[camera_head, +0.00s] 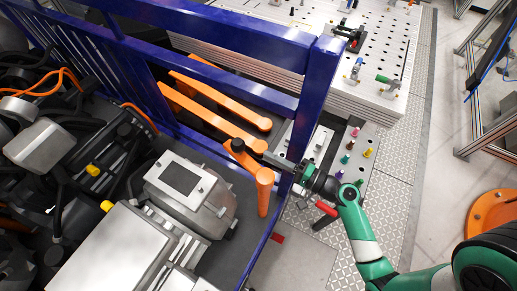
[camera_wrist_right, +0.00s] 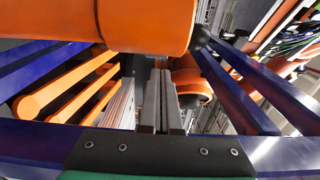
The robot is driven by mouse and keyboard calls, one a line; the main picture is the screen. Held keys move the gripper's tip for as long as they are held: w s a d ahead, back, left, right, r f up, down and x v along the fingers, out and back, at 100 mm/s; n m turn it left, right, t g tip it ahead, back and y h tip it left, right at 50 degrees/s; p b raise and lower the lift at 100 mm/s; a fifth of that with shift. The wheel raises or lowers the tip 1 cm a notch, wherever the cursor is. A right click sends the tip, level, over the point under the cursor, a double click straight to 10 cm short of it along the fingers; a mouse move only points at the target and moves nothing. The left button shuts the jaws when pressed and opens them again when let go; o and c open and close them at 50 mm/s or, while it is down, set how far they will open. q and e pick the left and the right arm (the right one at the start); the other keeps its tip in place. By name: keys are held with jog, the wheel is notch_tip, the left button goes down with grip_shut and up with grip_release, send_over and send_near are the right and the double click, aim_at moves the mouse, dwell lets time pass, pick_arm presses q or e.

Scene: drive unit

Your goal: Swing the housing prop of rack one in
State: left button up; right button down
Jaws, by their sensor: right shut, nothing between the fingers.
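The rack is a blue frame (camera_head: 318,85) with several orange swing arms on its inner side. The nearest orange prop (camera_head: 264,190) ends in a rounded upright post, beside the grey housing (camera_head: 190,195). A black ball knob (camera_head: 238,145) shows at the fingertips. In the right wrist view the shut fingers (camera_wrist_right: 161,105) lie just below a large orange cylinder (camera_wrist_right: 148,22). My left gripper is not in view.
Two more orange arms (camera_head: 235,104) lie farther back in the rack. A perforated white table (camera_head: 385,50) with small tools stands behind. A side plate with coloured pegs (camera_head: 352,145) is near my right wrist. Engine parts with orange cables fill the left.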

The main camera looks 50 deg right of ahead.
aim_at(245, 155)
pick_arm(q)
jog(key=shift+r+p, duration=0.7)
jog(key=shift+r, duration=0.15)
pick_arm(e)
jog(key=w, duration=0.9)
jog(key=shift+a, duration=0.4)
